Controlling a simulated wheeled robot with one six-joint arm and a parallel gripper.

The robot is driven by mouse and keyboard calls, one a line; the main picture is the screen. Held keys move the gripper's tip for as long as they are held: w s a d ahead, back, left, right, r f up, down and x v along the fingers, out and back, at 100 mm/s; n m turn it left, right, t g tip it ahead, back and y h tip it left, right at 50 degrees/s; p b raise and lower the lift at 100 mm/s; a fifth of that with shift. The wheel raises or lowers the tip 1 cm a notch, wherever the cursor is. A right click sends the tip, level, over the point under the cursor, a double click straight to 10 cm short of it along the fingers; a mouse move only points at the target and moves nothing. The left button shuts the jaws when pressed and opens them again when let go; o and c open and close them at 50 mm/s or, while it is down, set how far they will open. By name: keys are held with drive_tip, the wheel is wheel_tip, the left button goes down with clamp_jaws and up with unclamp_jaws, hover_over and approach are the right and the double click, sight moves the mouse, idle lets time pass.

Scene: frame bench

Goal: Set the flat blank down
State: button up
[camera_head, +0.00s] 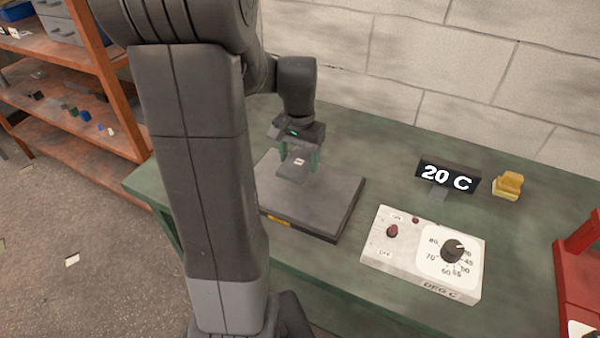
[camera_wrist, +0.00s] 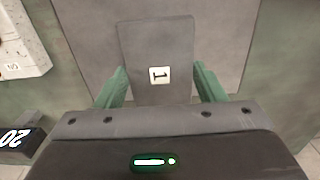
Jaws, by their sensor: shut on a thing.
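The flat blank (camera_head: 292,170) is a thin grey plate with a small white label bearing a dark mark. In the wrist view the blank (camera_wrist: 157,45) reaches forward from between the green fingers. My gripper (camera_head: 299,160) is shut on it; the fingers of my gripper (camera_wrist: 160,88) sit at its two sides. The blank lies flat over a dark grey slab (camera_head: 335,205) with a yellow label on its front edge. I cannot tell whether the blank touches the slab. Part of the slab is hidden behind my arm.
A white control box (camera_head: 385,252) with a dial and red switch stands right of the slab. Behind it are a "20 C" display (camera_head: 448,177) and a yellow block (camera_head: 507,187). A red frame (camera_head: 575,270) stands at far right. The green bench (camera_head: 375,150) is bare behind the slab.

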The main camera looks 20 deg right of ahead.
sight(299, 162)
drive_tip(key=shift+f, duration=3.15)
drive_tip(key=shift+f, duration=0.1)
drive_tip(key=o, duration=1.1)
wheel_tip(299, 162, up, 12)
drive_tip(key=shift+r, duration=0.15)
